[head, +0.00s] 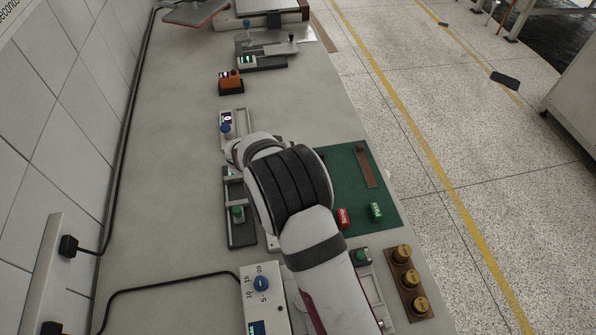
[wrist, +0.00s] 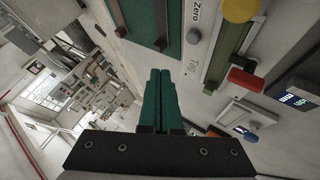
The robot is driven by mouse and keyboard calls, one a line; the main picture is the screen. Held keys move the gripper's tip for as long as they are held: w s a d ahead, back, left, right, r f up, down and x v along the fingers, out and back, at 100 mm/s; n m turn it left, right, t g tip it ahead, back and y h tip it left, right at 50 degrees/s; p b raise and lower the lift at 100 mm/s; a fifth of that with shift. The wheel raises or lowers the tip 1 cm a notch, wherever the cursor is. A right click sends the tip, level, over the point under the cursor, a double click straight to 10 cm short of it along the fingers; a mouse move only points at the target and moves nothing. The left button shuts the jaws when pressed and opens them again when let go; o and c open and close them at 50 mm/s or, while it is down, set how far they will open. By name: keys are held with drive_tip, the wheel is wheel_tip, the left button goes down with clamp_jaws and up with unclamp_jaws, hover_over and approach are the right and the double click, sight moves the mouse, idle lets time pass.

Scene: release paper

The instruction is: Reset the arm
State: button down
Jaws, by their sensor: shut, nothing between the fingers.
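In the head view my white arm with a black ribbed section reaches up from the lower right over the middle of the bench; its end is bent to the left. My gripper fingers cannot be made out there. In the wrist view my gripper (wrist: 161,76) shows two teal fingers pressed together, with nothing between them. They point away from the camera and touch nothing that I can see. The bench top (head: 175,185) shows beside the arm.
Right of my arm lie a green mat (head: 387,190) with a red block (head: 343,218) and a green block (head: 376,211), and brown weights (head: 408,279) on a board. A dial box (head: 254,303) stands lower left, an orange device (head: 231,84) farther up. The bench's left strip is mostly clear.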

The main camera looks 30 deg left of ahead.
idle(0.3)
drive_tip(key=s+d+r+m+g+h, duration=0.1)
drive_tip(key=d+r+m+g+h, duration=0.15)
drive_tip(key=d+r, duration=0.7)
drive_tip(key=d+r+m+g+h, duration=0.1)
drive_tip(key=d+r+m+g, duration=0.2)
drive_tip(key=d, duration=1.3)
drive_tip(key=s+d+r+m+g, duration=0.1)
drive_tip(key=s+d+r+m, duration=0.15)
drive_tip(key=s+d, duration=0.35)
drive_tip(key=s+d+r+m+g, duration=0.1)
drive_tip(key=s+d+m+g, duration=0.15)
drive_tip(key=s+d, duration=0.3)
drive_tip(key=s+m+y, duration=0.3)
drive_tip(key=s+y, duration=0.2)
drive_tip(key=s, duration=1)
drive_tip(key=shift+s+a+y, duration=0.25)
drive_tip(key=shift+a+y, duration=0.1)
drive_tip(key=shift+a, duration=0.05)
